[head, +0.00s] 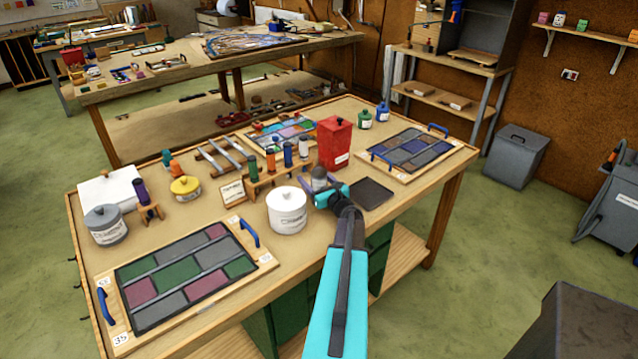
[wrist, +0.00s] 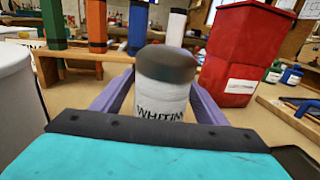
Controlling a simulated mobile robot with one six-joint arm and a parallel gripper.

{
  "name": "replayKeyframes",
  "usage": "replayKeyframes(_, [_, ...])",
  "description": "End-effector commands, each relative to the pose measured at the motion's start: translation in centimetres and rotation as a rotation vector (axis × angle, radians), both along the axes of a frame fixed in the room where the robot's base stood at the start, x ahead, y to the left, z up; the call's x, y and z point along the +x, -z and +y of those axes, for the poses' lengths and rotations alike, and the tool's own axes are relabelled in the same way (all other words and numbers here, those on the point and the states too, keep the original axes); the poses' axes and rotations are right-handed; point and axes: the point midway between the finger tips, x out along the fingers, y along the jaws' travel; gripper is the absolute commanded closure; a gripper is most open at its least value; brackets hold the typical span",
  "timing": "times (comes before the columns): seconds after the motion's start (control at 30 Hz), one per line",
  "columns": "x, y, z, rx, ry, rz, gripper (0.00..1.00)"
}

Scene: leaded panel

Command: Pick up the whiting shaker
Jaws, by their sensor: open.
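The whiting shaker (wrist: 163,92) is a white cylinder with a dark grey cap and the letters "WHITIN" showing. It stands upright in the wrist view, and its lower part is hidden by my gripper's body. In the head view the shaker (head: 319,178) shows small on the table, just beyond the end of my teal arm. My gripper (wrist: 160,100) is open, with one purple finger on each side of the shaker. I cannot tell whether the fingers touch it. In the head view my gripper (head: 318,186) is partly hidden by my wrist.
A white lidded tub (head: 287,212) stands close on the left. A red canister (head: 335,143) stands behind to the right, and a dark tray (head: 372,193) lies to the right. A wooden rack (head: 276,177) with several coloured tubes is behind. Leaded panels lie at both table ends.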

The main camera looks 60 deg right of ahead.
Motion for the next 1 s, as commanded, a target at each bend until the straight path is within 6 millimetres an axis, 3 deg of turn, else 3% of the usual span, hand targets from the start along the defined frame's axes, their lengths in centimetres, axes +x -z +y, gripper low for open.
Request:
replayKeyframes(0.5, [-0.04, 0.03, 0.00, 0.000, 0.000, 0.000, 0.33])
replayKeyframes(0.8, [-0.05, 0.03, -0.01, 0.000, 0.001, 0.000, 0.84])
replayKeyframes(1.0, [-0.04, -0.04, -0.01, 0.000, 0.000, -0.001, 0.85])
